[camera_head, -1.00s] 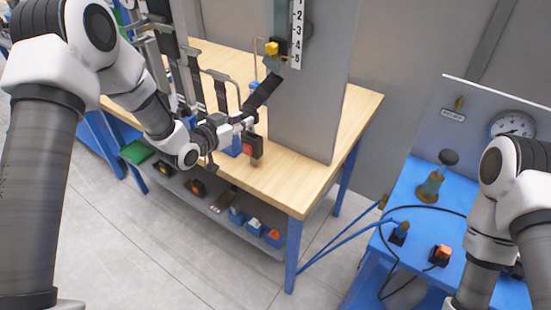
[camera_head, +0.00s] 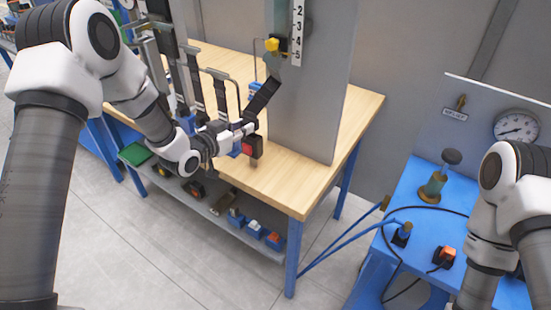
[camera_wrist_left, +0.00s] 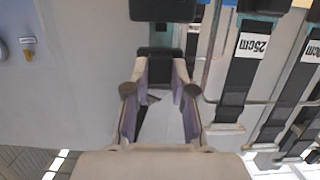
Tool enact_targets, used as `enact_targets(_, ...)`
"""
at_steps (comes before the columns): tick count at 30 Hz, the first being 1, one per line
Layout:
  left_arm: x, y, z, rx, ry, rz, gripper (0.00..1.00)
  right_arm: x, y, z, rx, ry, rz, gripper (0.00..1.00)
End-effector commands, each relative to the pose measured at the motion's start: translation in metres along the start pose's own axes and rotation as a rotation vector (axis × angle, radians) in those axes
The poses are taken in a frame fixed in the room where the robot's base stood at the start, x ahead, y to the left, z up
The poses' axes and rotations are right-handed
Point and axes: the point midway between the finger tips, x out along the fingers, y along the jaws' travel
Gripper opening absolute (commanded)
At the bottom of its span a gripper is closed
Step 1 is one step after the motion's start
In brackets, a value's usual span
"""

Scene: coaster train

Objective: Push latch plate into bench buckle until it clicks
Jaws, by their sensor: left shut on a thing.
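My left gripper (camera_head: 246,130) is shut at the lower end of a black strap (camera_head: 264,96) that hangs down in front of the grey panel. The latch plate at the strap's end is mostly hidden by the fingers in the head view. In the left wrist view, the gripper (camera_wrist_left: 160,75) has a dark piece (camera_wrist_left: 160,52) between its fingertips. The bench buckle (camera_head: 252,147), dark with a red face, stands upright on the wooden bench, just below the fingertips. I cannot tell whether plate and buckle touch. My right gripper is out of view.
The grey panel (camera_head: 312,100) with a number scale rises behind the buckle. Several strap stands (camera_head: 220,90) stand to the left; labelled straps (camera_wrist_left: 240,65) show in the wrist view. The bench (camera_head: 285,185) is clear at front right. A blue cart (camera_head: 415,215) stands at right.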

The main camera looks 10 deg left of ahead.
Motion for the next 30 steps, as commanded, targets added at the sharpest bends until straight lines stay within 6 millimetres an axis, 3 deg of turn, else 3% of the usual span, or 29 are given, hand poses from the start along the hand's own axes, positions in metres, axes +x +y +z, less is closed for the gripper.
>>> enact_targets(30,0.006,0.0,0.022,0.0,0.0,0.0,0.0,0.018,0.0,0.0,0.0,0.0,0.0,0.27)
